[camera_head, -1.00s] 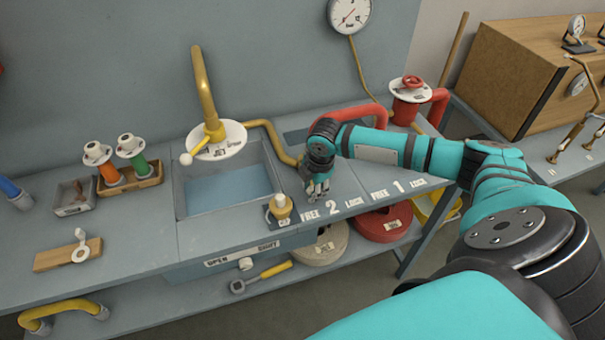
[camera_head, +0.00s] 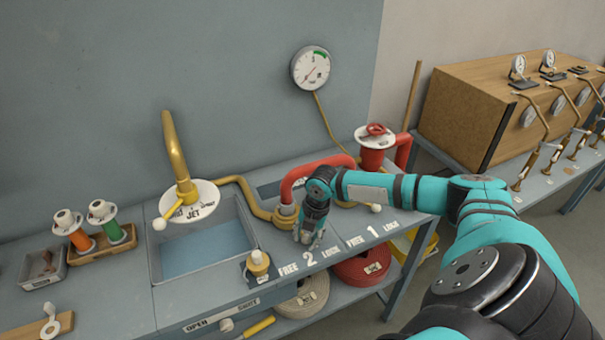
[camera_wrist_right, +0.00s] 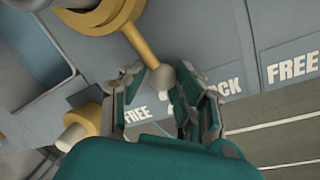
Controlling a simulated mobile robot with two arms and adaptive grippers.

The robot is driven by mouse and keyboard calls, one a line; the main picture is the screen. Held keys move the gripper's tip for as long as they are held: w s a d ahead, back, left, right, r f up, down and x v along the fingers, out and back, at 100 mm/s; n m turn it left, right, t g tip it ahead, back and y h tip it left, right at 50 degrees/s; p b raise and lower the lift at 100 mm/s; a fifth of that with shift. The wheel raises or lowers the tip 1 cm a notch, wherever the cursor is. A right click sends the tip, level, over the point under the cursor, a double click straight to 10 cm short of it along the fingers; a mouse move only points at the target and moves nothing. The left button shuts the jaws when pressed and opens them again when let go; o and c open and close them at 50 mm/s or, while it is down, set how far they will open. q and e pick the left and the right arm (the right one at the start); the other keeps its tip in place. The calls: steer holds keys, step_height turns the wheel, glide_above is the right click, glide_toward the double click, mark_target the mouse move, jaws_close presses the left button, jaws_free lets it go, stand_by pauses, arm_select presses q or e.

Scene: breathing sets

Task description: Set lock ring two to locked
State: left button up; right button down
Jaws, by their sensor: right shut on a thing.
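Lock ring two (camera_head: 285,213) is a brass ring at the foot of a red pipe, above the label FREE 2 LOCK (camera_head: 309,260). In the right wrist view the brass ring (camera_wrist_right: 97,17) shows at the top, with a lever ending in a pale ball knob (camera_wrist_right: 161,78). My right gripper (camera_head: 309,238) is at the bench front above the "2". In the wrist view its fingers (camera_wrist_right: 167,88) are shut on the knob, which sits between FREE and LOCK; the fingers partly hide the label. My left gripper is not in view.
Lock ring one's pale knob (camera_head: 376,208) is just right of my right gripper, above FREE 1 LOCK. A brass fitting with a cream top (camera_head: 258,262) stands to the left, beside the sink basin (camera_head: 190,255). A gauge (camera_head: 311,68) hangs on the wall.

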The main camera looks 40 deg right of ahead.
steer(key=shift+w+d+r+n+t, duration=0.15)
steer(key=shift+w+d+r+n, duration=0.1)
steer(key=shift+d, duration=0.25)
steer(key=shift+w+d+r+n+t, duration=0.15)
steer(key=shift+w+d+r+n, duration=0.1)
steer(key=shift+d, duration=0.25)
steer(key=shift+d+n, duration=0.2)
steer(key=shift+n, duration=0.1)
steer(key=c, duration=1.3)
jaws_free()
steer(key=o, duration=0.4)
steer(key=shift+w+f, duration=0.1)
steer(key=shift+f, duration=0.1)
steer(key=o, duration=0.4)
steer(key=shift+a+f, duration=0.1)
steer(key=shift+s+a, duration=0.15)
steer(key=shift+s, duration=0.05)
steer(key=v, duration=1.2)
steer(key=shift+w, duration=0.25)
steer(key=shift+c, duration=0.2)
